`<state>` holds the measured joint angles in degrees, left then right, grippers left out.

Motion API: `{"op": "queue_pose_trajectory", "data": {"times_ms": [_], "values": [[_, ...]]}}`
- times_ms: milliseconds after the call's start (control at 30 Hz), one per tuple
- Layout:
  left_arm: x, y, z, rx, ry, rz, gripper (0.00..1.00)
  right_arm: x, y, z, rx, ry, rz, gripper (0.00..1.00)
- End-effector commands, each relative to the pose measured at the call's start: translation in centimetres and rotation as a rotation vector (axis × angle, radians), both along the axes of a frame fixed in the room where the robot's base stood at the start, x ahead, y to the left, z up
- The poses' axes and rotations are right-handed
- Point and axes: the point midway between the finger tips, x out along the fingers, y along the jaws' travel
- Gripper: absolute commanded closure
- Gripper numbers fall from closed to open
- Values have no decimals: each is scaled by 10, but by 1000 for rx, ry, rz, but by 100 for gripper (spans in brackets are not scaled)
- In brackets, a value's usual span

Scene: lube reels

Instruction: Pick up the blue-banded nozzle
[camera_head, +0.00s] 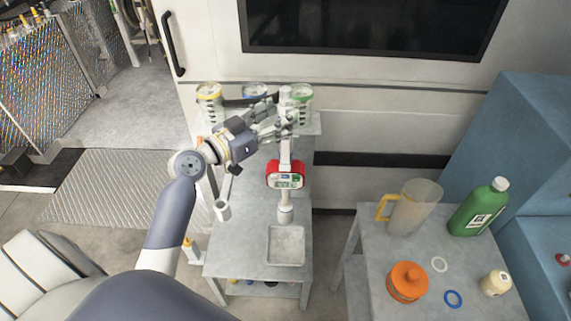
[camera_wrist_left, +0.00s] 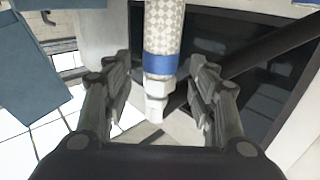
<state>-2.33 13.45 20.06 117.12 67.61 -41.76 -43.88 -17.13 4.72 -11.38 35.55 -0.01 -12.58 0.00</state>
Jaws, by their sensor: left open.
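The blue-banded nozzle (camera_wrist_left: 163,65) shows in the left wrist view as a pale patterned shaft with a blue band and a white end piece. It stands between the two fingers of my left gripper (camera_wrist_left: 166,90), with a visible gap on each side. In the head view my left gripper (camera_head: 284,123) is open around the upper part of a pale upright shaft, above a red meter (camera_head: 285,176) with a small display. The blue band cannot be made out in the head view. My right gripper is not in view.
Yellow (camera_head: 209,91), blue (camera_head: 255,90) and green (camera_head: 302,92) reels stand behind the grey bench (camera_head: 254,262). A square tray (camera_head: 287,245) is on its front part. A right-hand table (camera_head: 385,285) holds a jug (camera_head: 418,207), green bottle (camera_head: 480,210) and orange container (camera_head: 407,283).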

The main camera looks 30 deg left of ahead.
Motion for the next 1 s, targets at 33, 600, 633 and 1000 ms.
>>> {"op": "queue_pose_trajectory", "data": {"times_ms": [33,600,633,1000], "values": [[5,-2,3,-2,0,1,48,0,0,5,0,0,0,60],[9,-3,-1,1,1,1,100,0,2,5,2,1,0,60],[9,-3,-1,1,1,1,100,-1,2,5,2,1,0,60],[9,-3,4,2,-5,1,100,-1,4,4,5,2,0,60]]}}
